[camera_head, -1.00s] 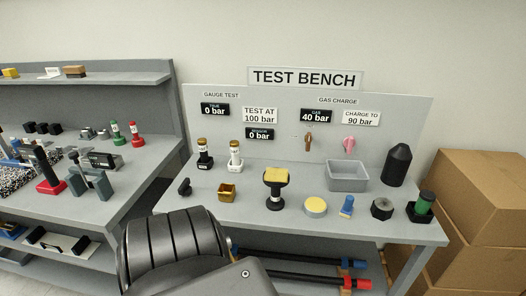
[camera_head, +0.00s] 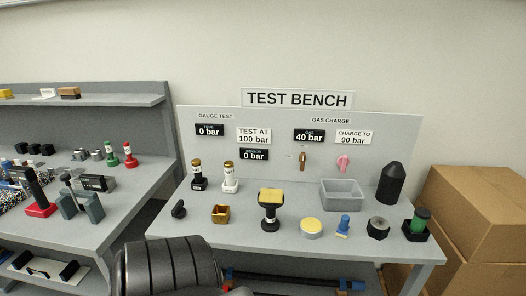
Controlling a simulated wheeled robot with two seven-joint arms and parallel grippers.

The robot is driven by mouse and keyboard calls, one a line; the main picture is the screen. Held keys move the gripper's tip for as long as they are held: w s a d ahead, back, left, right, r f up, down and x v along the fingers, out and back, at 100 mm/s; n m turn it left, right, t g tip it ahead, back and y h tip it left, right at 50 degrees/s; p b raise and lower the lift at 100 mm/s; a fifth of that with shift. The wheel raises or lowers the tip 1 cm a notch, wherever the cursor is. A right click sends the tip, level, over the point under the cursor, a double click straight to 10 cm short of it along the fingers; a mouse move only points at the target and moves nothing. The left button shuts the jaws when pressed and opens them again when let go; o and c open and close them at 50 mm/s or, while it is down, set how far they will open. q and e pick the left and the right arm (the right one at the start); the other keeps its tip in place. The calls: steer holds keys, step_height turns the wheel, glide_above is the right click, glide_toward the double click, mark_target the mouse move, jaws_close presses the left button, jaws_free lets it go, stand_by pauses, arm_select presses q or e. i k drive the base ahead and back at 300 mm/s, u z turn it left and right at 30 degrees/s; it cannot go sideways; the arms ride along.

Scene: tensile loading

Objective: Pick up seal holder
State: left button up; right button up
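No part is labelled as the seal holder, and I cannot tell for certain which one it is. Small parts stand on the grey test bench (camera_head: 290,246): a brass square cup (camera_head: 220,214), a black stand with a yellow top (camera_head: 270,208), a round yellow-topped disc (camera_head: 311,228), a small blue part (camera_head: 343,226), a black nut-like part (camera_head: 377,227) and a green cylinder in a black base (camera_head: 417,224). Neither gripper is in view. A dark ribbed link of my arm shows at the bottom, in front of the bench's front edge.
Two gauge-like fittings (camera_head: 230,177) stand at the back left of the bench. A grey bin (camera_head: 341,194) and a tall black cylinder (camera_head: 390,184) stand at the back right. Cardboard boxes (camera_head: 475,215) are at the right. Another cluttered bench (camera_head: 110,215) is at the left.

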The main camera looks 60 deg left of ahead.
mark_target(271, 198)
steer(key=u, duration=1.45)
steer(key=k, duration=0.75)
steer(key=z, duration=1.35)
steer(key=i, duration=1.55)
steer(key=u, duration=1.1)
steer(key=i, duration=0.45)
steer(key=u, duration=0.6)
